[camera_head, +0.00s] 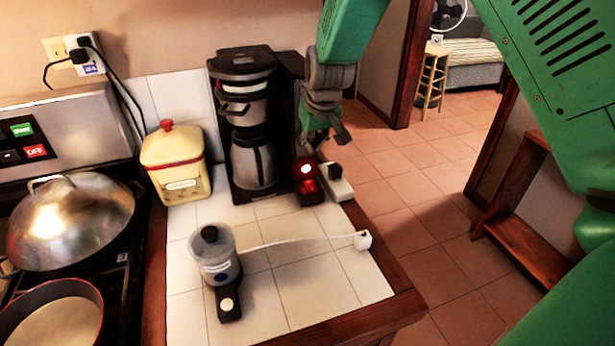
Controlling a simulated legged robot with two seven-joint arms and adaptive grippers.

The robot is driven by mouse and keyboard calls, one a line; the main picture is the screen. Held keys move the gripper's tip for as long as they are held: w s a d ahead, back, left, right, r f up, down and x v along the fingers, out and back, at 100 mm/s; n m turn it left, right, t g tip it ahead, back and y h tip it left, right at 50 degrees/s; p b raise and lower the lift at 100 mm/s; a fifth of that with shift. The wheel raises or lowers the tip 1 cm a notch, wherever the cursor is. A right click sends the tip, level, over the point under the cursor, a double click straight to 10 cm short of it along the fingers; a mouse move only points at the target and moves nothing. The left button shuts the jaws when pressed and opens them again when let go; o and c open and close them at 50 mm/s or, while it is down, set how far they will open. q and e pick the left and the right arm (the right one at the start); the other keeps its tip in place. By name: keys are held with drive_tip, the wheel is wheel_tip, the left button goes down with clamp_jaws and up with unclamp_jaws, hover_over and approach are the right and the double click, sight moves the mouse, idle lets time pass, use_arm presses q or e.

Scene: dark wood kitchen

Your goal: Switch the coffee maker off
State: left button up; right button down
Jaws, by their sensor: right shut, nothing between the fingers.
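The black and steel coffee maker (252,110) stands on the white tiled counter against the wall, with its steel carafe (254,163) inside. At its right foot a red switch (307,186) shows with a bright glowing light (306,169) above it. My right gripper (330,135) hangs down beside the right side of the coffee maker, shut and empty. Its fingertips are just above and to the right of the glowing light; I cannot tell whether they touch anything. My left gripper is not in view.
A small grinder (215,262) with a white cord stands on the front counter. A cream canister (177,165) is left of the coffee maker. A white block with a black top (338,190) sits at the counter's right edge.

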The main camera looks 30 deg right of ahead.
sight(309, 186)
drive_tip(key=x, duration=0.4)
drive_tip(key=p+x, duration=0.1)
drive_tip(key=x, duration=0.7)
drive_tip(key=shift+s+f, duration=0.2)
drive_tip(key=shift+s, duration=0.1)
drive_tip(key=shift+w+f, duration=0.1)
drive_tip(key=shift+f, duration=0.5)
drive_tip(key=shift+f, duration=0.2)
drive_tip(key=shift+s+a+r+p, duration=0.15)
drive_tip(key=shift+s+a+p, duration=0.05)
drive_tip(key=shift+s+p, duration=0.55)
drive_tip(key=shift+s, duration=0.1)
